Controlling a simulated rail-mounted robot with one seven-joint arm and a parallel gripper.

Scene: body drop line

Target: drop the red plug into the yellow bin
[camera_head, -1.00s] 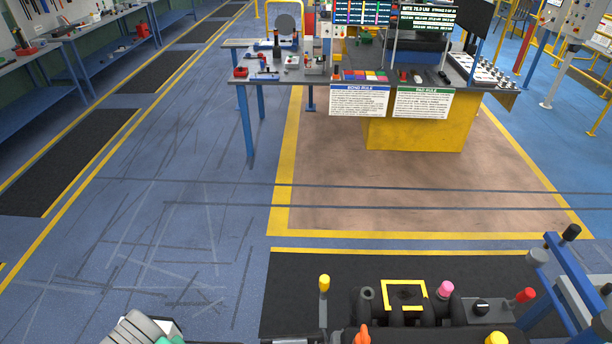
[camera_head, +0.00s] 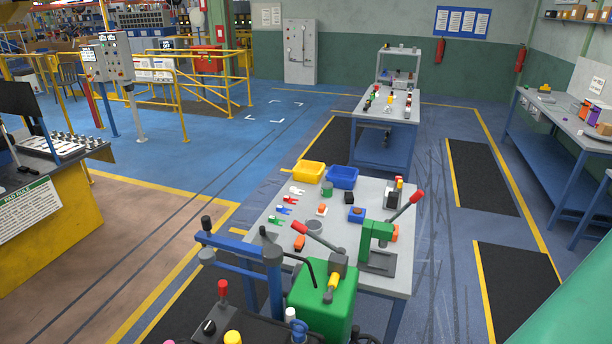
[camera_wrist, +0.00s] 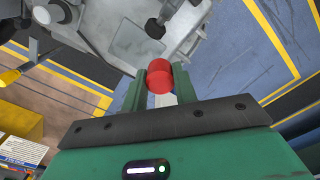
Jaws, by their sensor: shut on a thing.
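The red plug (camera_wrist: 159,78) shows in the wrist view between the two green fingers of my gripper (camera_wrist: 158,84), which is shut on it. The yellow bin (camera_head: 308,171) stands at the far left corner of a grey-topped table in the head view, left of a blue bin (camera_head: 342,178). The inside of the yellow bin is hard to make out. I cannot make out my gripper or the held plug in the head view.
The grey table (camera_head: 334,226) carries several small coloured parts and a green press (camera_head: 377,240) with a red-tipped lever. A blue frame (camera_head: 245,248) and a green box-shaped body (camera_head: 318,306) stand at its near side. A second table (camera_head: 402,104) stands behind.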

